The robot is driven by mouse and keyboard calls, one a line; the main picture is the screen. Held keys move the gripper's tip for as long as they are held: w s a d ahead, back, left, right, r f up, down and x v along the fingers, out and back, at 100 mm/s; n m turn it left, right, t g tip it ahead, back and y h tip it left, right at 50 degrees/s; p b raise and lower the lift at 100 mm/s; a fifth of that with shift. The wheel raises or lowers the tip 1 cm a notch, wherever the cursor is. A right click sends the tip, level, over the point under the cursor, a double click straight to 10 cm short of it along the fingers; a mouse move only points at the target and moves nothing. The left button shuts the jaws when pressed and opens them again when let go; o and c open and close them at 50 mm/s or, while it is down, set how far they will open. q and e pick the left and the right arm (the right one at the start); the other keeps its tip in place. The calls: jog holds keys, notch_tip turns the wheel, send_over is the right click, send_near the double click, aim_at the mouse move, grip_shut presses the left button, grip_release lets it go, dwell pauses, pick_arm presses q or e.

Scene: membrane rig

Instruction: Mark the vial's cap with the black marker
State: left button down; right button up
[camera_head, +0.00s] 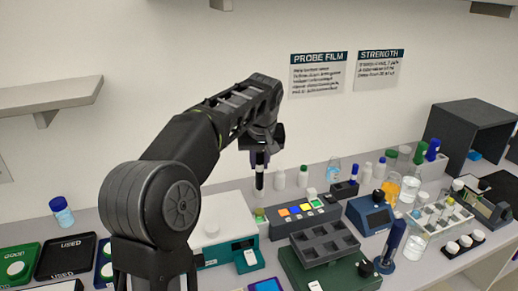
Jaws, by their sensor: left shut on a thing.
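My left gripper (262,146) reaches in from the left and points down over the bench, shut on the black marker (259,180). The marker hangs upright and dark with a pale band, its lower end above the bench equipment. A small yellow-green topped item (260,212), perhaps the vial with its cap, shows just below the marker. I cannot tell whether the marker's tip touches it. My right gripper is not in view.
A box with coloured buttons (304,212) stands right of the marker, and a white and teal device (222,232) to its left. A dark grey tray (325,243) sits in front. Several white bottles (303,176) stand behind. The right side is crowded with glassware.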

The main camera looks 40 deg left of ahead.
aim_at(260, 180)
pick_arm(q)
jog(key=shift+s+r, duration=0.1)
jog(key=shift+r, duration=0.05)
jog(key=shift+f+b, duration=1.35)
jog(key=shift+f, duration=0.15)
jog(key=shift+f, duration=0.1)
jog(key=shift+f+b, duration=1.65)
jog(key=shift+f, duration=0.4)
jog(key=shift+f, duration=0.4)
